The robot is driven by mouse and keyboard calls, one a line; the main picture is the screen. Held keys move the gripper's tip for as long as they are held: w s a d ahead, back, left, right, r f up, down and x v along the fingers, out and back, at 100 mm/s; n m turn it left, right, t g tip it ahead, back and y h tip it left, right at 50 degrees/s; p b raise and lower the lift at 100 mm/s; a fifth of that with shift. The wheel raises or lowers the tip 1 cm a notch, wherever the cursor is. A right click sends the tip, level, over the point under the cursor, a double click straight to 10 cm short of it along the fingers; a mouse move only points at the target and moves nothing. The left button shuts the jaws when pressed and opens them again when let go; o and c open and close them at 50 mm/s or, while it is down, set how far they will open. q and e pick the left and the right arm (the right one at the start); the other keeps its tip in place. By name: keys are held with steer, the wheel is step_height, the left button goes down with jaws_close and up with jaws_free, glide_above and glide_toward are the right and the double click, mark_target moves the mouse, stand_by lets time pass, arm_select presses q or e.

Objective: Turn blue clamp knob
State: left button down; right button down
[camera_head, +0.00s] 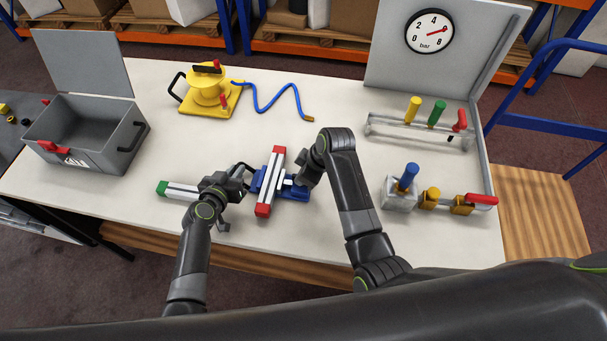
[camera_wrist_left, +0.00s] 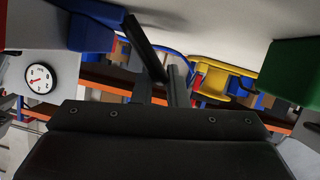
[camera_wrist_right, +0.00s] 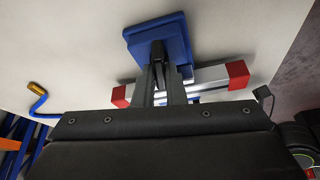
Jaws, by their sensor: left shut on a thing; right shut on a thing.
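The blue clamp (camera_head: 292,193) lies at the table's near middle, beside a white bar with red ends (camera_head: 264,211). Another white bar with a green end (camera_head: 163,188) extends to the left. The green end also shows in the left wrist view (camera_wrist_left: 280,75). My right gripper (camera_head: 298,182) is at the clamp's right side. In the right wrist view its fingers (camera_wrist_right: 160,70) reach the blue clamp (camera_wrist_right: 178,40) and close on its knob, mostly hidden between them.
A grey open box (camera_head: 62,122) stands at the left. A yellow device (camera_head: 207,97) with a blue hose (camera_head: 265,108) stands behind. A rack of colored handles (camera_head: 420,130), a valve fixture (camera_head: 400,193) and a gauge (camera_head: 429,31) are at the right.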

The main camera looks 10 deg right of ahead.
steer(key=c, duration=1.5)
jaws_free()
steer(key=v, duration=1.2)
